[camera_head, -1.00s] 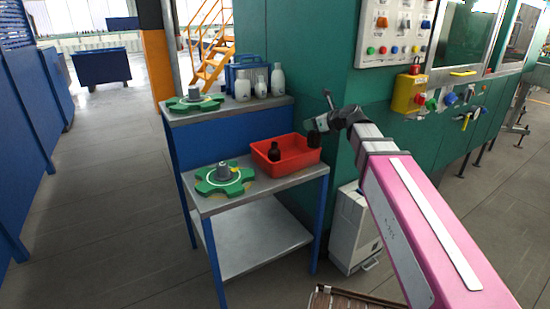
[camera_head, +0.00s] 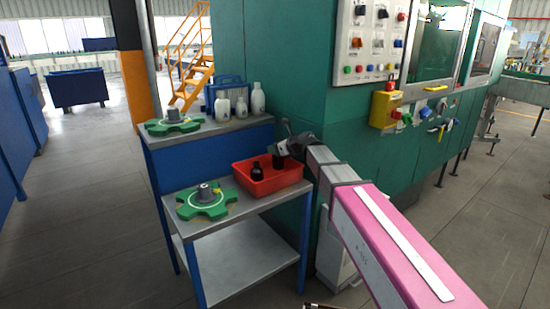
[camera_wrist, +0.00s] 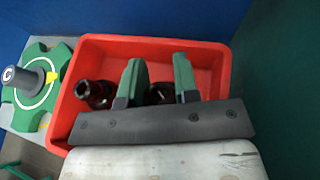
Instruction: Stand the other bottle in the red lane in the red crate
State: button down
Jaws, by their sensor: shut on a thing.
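The red crate (camera_head: 243,184) sits on the lower shelf of the blue-framed stand; it also shows in the wrist view (camera_wrist: 215,60). One dark amber bottle (camera_head: 257,171) stands upright in the crate's left part; the wrist view shows its mouth and shoulders (camera_wrist: 95,92). My gripper (camera_wrist: 158,80) is over the crate, its two green fingers shut on a second dark bottle (camera_wrist: 157,95), right of the first one. In the head view this held bottle (camera_head: 278,161) is at the crate's right part. Whether its base touches the crate floor is hidden.
A green gear-shaped fixture (camera_head: 207,203) with a grey post stands left of the crate, and another (camera_head: 174,123) is on the upper shelf. Several pale bottles (camera_head: 241,106) and a blue carrier stand on that shelf. A green machine wall (camera_head: 300,95) rises close behind and right of the crate.

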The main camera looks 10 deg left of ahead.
aim_at(275, 156)
jog(key=shift+f, duration=1.8)
jog(key=shift+f, duration=0.15)
jog(key=c, duration=0.9)
grip_release()
jog(key=shift+o, duration=0.2)
